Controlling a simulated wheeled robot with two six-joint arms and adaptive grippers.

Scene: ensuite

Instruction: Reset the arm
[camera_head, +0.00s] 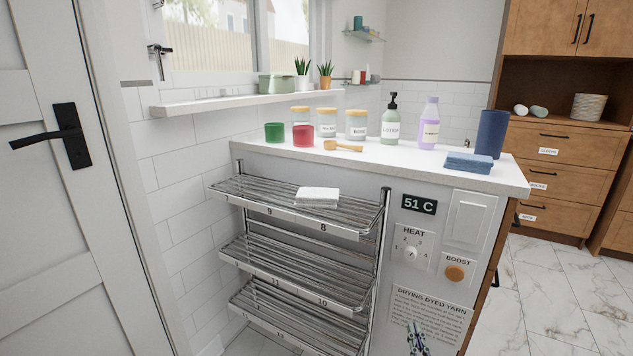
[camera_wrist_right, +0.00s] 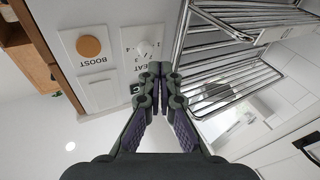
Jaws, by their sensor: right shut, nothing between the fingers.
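My right gripper (camera_head: 417,338) shows at the bottom edge of the head view, in front of the printed drying notice on the cabinet's end panel. In the right wrist view my right gripper (camera_wrist_right: 160,72) has its fingers together with nothing between them. It is below the heat dial (camera_head: 412,252), which also shows in the wrist view (camera_wrist_right: 146,49). The orange boost button (camera_head: 454,273) is up and right of the gripper in the head view. My left gripper is not in view.
A wire drying rack (camera_head: 260,250) with several tiers stands left of the panel, a folded white cloth (camera_head: 317,197) on its top tier. The counter (camera_head: 255,150) holds jars, bottles and a folded blue cloth (camera_head: 469,163). A white door (camera_head: 50,230) is at left; marble floor (camera_head: 560,300) is clear at right.

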